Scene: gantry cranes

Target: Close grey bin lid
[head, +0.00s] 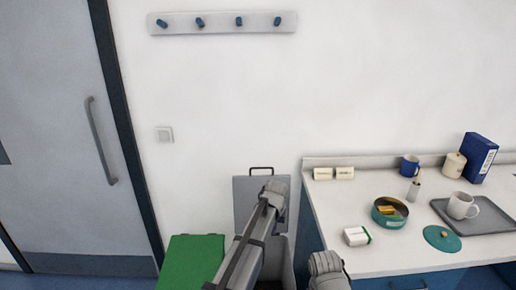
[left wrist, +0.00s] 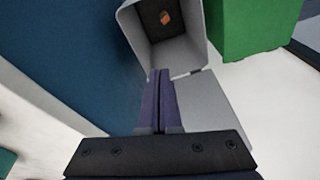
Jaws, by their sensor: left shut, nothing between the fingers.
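The grey bin stands against the wall, left of the counter; my arm covers much of it in the head view. Its grey lid (head: 247,200) is open and stands upright at the wall, with a dark handle on its top edge. In the left wrist view the bin (left wrist: 134,45) is open with a dark inside, and the lid (left wrist: 215,112) spreads from its rim. My left gripper (left wrist: 159,74) is shut and empty, close to the bin rim and the lid's side edge; I cannot tell whether it touches. In the head view its fingers are hidden behind my arm.
A green bin (head: 192,262) stands left of the grey one. On the right is a white counter (head: 375,262) over blue cabinets, bearing a round tin (head: 389,222), a tray (head: 490,218) and mugs. A closed door (head: 60,130) is at the left.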

